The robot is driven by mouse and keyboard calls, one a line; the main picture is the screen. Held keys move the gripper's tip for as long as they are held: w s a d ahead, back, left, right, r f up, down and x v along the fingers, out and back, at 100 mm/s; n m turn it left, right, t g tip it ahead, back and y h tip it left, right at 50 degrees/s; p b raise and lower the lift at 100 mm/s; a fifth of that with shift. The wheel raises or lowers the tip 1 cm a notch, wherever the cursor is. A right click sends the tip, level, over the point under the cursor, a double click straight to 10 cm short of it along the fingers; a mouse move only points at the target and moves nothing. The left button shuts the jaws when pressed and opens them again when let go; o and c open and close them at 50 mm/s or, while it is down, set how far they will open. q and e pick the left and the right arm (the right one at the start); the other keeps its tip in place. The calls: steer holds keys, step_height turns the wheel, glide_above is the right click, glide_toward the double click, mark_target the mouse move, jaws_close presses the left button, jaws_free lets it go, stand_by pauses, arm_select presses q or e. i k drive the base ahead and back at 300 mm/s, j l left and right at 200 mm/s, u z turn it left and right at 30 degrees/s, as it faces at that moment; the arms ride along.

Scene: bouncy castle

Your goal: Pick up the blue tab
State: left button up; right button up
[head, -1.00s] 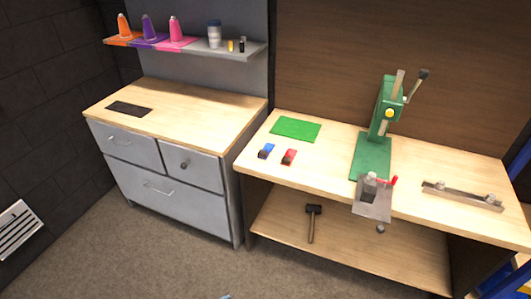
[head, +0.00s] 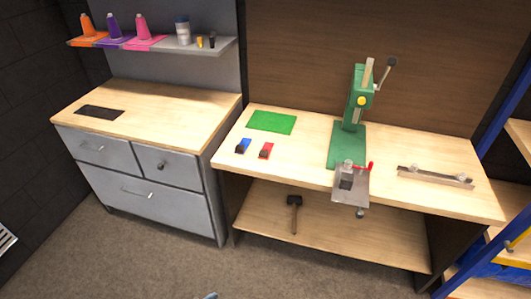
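The blue tab (head: 244,146) lies on the wooden workbench (head: 300,165), near its left end. It looks like a small blue block with a dark front part. A similar red tab (head: 266,150) lies just to its right, apart from it. Neither of my grippers can be made out in the head view. A small greyish piece at the bottom edge is too cut off to identify.
A green mat (head: 272,122) lies behind the tabs. A green press (head: 350,130) and a grey vise (head: 350,185) stand to the right. A metal bar (head: 435,177) lies farther right. A hammer (head: 294,212) rests on the lower shelf. Carpeted floor in front is clear.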

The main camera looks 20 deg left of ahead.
mark_target(240, 148)
steer(key=i+l, duration=0.1)
steer(key=i, duration=0.6)
steer(key=i+u, duration=0.15)
steer(key=i, duration=0.55)
